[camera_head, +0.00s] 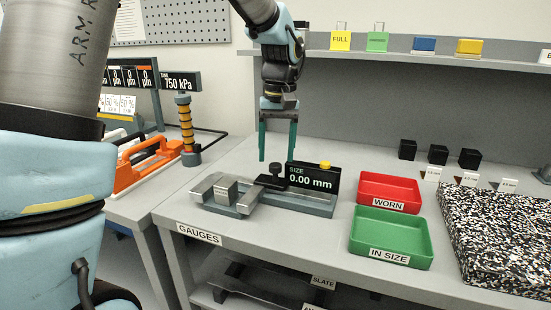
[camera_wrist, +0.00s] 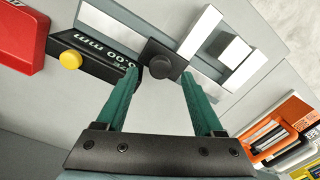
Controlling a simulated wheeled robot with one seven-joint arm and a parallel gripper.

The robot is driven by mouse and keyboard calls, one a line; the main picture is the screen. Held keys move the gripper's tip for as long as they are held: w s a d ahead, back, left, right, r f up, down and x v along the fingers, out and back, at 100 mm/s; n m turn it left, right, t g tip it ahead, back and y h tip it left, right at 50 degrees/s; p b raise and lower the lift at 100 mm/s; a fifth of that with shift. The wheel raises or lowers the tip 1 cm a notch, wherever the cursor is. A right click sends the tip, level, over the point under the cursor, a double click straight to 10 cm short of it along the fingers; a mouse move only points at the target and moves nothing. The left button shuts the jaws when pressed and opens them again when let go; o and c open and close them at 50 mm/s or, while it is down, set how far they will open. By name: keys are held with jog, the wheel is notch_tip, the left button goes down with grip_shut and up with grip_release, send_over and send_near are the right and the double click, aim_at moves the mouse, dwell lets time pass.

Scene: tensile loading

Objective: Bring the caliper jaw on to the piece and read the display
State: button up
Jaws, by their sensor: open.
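The caliper gauge (camera_head: 312,203) lies on the grey bench, and its dark display (camera_head: 313,178) reads "SIZE 0.00 mm". A yellow button (camera_head: 325,165) sits on top of the display. The black sliding jaw with its knob (camera_head: 275,172) is at the display's left end; the knob also shows in the wrist view (camera_wrist: 160,67). The metal piece (camera_head: 226,188) sits among the pale blocks left of the jaw, apart from it. My gripper (camera_head: 277,158) is open and empty, pointing down above the gauge. In the wrist view its green fingers (camera_wrist: 162,78) straddle the knob's line of sight, without visible contact.
A red tray (camera_head: 389,178) marked WORN and a green tray (camera_head: 390,222) marked IN SIZE stand right of the gauge. Black blocks (camera_head: 438,154) and a speckled slab (camera_head: 500,240) lie farther right. An orange device (camera_head: 140,165) stands on the left bench.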

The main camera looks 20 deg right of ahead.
aim_at(265, 186)
jog(key=shift+a+f, duration=0.1)
jog(key=shift+f, duration=1.3)
